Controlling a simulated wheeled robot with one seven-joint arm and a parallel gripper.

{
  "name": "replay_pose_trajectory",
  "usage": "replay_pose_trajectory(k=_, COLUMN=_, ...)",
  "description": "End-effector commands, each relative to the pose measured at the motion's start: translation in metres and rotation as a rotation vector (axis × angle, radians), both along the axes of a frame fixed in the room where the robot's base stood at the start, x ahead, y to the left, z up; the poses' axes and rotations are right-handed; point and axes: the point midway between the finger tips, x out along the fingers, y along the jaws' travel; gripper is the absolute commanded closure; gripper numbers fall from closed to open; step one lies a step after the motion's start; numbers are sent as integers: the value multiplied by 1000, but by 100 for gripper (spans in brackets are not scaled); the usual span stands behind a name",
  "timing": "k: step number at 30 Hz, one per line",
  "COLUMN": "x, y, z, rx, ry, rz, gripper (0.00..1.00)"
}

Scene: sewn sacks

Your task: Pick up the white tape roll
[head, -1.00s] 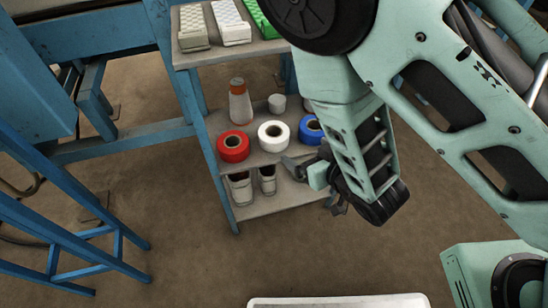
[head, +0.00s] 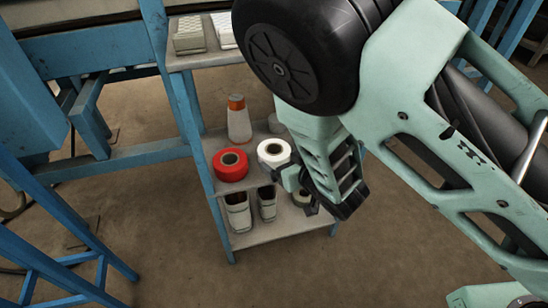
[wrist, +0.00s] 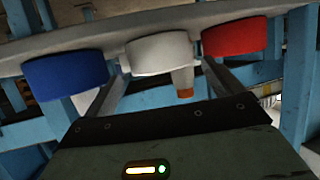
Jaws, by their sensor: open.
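The white tape roll (head: 273,153) lies on the middle shelf in the head view, to the right of the red roll. In the wrist view, which looks upside down, the white tape roll (wrist: 160,53) is between and beyond the two fingers. My gripper (wrist: 163,72) is open and empty, its fingers pointing at the roll from either side. In the head view my gripper (head: 290,172) is at the roll's right front, and my arm hides part of the shelf. I cannot tell whether the fingertips touch the roll.
The red roll (head: 230,165) is close beside the white one. The blue roll (wrist: 65,74) shows only in the wrist view, on the other side. An orange-capped bottle (head: 239,119) stands behind. Cups (head: 238,211) stand on the lower shelf. Blue posts flank the rack.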

Motion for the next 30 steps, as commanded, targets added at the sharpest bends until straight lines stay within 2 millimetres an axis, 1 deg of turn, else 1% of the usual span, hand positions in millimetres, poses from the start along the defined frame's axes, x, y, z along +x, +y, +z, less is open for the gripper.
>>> replay_pose_trajectory(k=5, x=9, y=6, z=-5, rx=1, ry=-1, rz=1, gripper=8)
replay_pose_trajectory(k=12, x=38, y=23, z=-20, rx=1, ry=-2, rz=1, gripper=8)
replay_pose_trajectory(k=15, x=46, y=28, z=-23, rx=0, ry=-1, rz=1, gripper=8)
replay_pose_trajectory(k=18, x=49, y=30, z=-24, rx=0, ry=-1, rz=1, gripper=8)
replay_pose_trajectory(k=24, x=49, y=30, z=-23, rx=0, ry=0, rz=0, gripper=8)
replay_pose_trajectory(k=26, x=49, y=30, z=-23, rx=0, ry=0, rz=0, gripper=24)
replay_pose_trajectory(k=27, x=49, y=30, z=-23, rx=0, ry=0, rz=0, gripper=35)
replay_pose_trajectory(k=28, x=49, y=30, z=-23, rx=0, ry=0, rz=0, gripper=43)
replay_pose_trajectory(k=30, x=49, y=30, z=-23, rx=1, ry=-1, rz=0, gripper=43)
